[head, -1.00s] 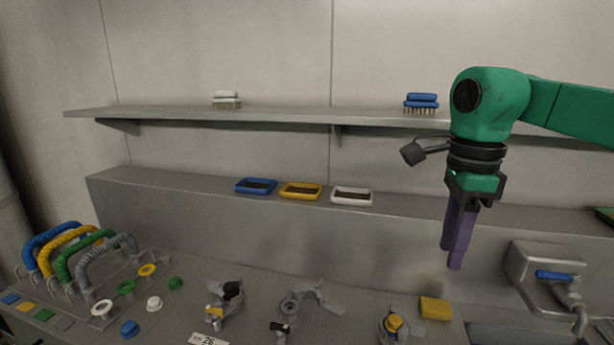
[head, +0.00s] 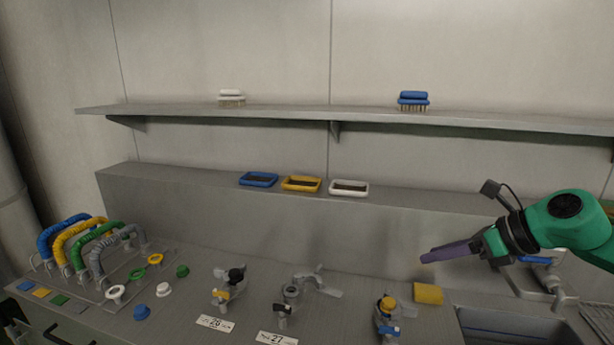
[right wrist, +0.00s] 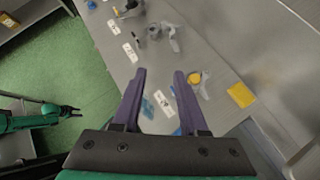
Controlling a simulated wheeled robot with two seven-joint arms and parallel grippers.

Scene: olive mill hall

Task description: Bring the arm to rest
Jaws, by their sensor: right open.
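My right gripper (head: 425,258) is empty. Its purple fingers point left, above the back of the steel bench at the right in the head view. In the right wrist view the two fingers of the right gripper (right wrist: 159,74) stand apart with nothing between them. My green left arm shows at the left of the right wrist view, with its dark gripper (right wrist: 66,112) over the green floor. Whether its fingers are open is too small to tell.
A yellow sponge (head: 428,293) lies below the right gripper, beside a sink (head: 510,325). Valve fittings (head: 388,318) stand along the bench. Coloured hoses (head: 62,236) stand at the left. A shelf (head: 330,117) with two brushes runs above. Air before the wall is free.

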